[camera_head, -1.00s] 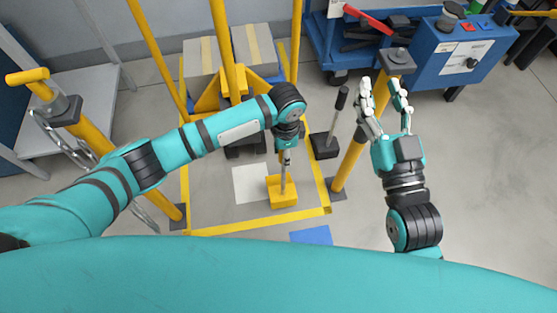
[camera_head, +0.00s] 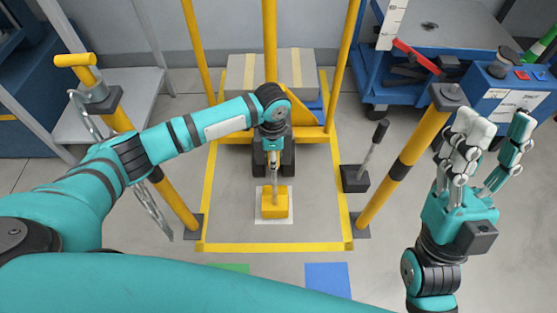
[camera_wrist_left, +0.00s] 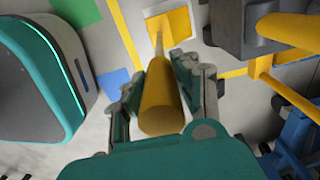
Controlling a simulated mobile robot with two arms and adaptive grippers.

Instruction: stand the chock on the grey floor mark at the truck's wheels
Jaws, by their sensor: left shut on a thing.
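The chock is a yellow block (camera_head: 275,205) with an upright rod. It is over the pale grey floor mark (camera_head: 260,219), whose edges show around it, in front of the truck's dark wheels (camera_head: 260,162). My left gripper (camera_head: 273,155) is above the block, shut on the chock's handle. In the left wrist view the yellow handle (camera_wrist_left: 162,100) is between the fingers, with the block (camera_wrist_left: 172,27) beyond it. I cannot tell whether the block touches the floor. My right gripper (camera_head: 492,140) is open and empty at the right, away from the chock.
Yellow tape (camera_head: 220,246) frames the bay. A black block with a rod (camera_head: 355,179) stands by its right edge. Yellow posts (camera_head: 402,160) flank it. Green (camera_head: 232,268) and blue (camera_head: 328,278) floor marks lie in front. A blue cart (camera_head: 435,45) stands back right.

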